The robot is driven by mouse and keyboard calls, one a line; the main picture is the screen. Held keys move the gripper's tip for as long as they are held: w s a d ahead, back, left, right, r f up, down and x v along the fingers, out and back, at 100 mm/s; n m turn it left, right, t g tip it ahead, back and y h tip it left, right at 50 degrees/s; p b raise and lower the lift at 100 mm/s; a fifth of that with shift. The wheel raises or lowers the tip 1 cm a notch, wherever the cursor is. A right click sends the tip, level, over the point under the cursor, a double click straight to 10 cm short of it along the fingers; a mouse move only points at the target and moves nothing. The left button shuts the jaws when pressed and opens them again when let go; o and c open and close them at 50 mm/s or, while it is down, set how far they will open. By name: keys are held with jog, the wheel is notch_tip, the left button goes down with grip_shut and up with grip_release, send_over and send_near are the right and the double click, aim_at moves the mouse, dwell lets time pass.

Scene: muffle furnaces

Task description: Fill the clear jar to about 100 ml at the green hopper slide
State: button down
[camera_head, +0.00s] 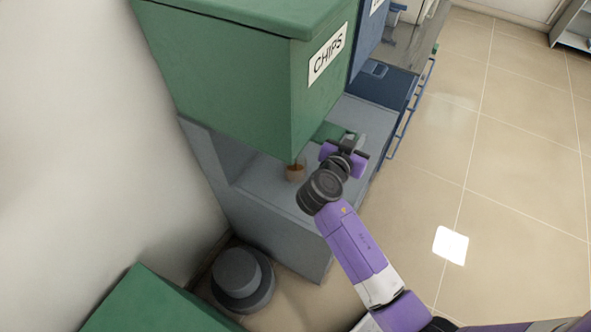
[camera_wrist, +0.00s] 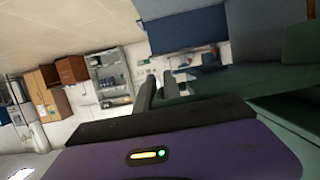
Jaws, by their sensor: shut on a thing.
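The green hopper (camera_head: 235,75), labelled CHIPS, overhangs a grey stand. The small clear jar (camera_head: 295,173) stands on the stand below the hopper's near corner, with orange-brown contents in it. Its fill level is too small to read. The green slide (camera_head: 326,132) sticks out under the hopper's right side. My gripper (camera_head: 345,142) is at the slide's outer end, to the right of the jar and apart from it. In the wrist view my gripper (camera_wrist: 150,92) has its dark fingers closed on the slide (camera_wrist: 205,108); the jar is not seen there.
The grey stand (camera_head: 270,195) has some bare top around the jar. A blue unit (camera_head: 385,85) with a rail stands behind it. A round dark grey object (camera_head: 240,275) is on the floor, and another green box (camera_head: 150,305) is at lower left. Open tiled floor (camera_head: 510,180) lies to the right.

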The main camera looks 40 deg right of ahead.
jog(key=shift+w+a+f, duration=0.1)
dwell(0.4)
jog(key=w+b, duration=0.1)
jog(key=w+a+b, duration=0.1)
jog(key=w, duration=0.1)
dwell(0.4)
jog(key=c, duration=1.4)
grip_release()
jog(key=shift+a, duration=0.1)
jog(key=b+v, duration=0.1)
jog(key=v, duration=0.7)
jog(key=shift+b, duration=0.3)
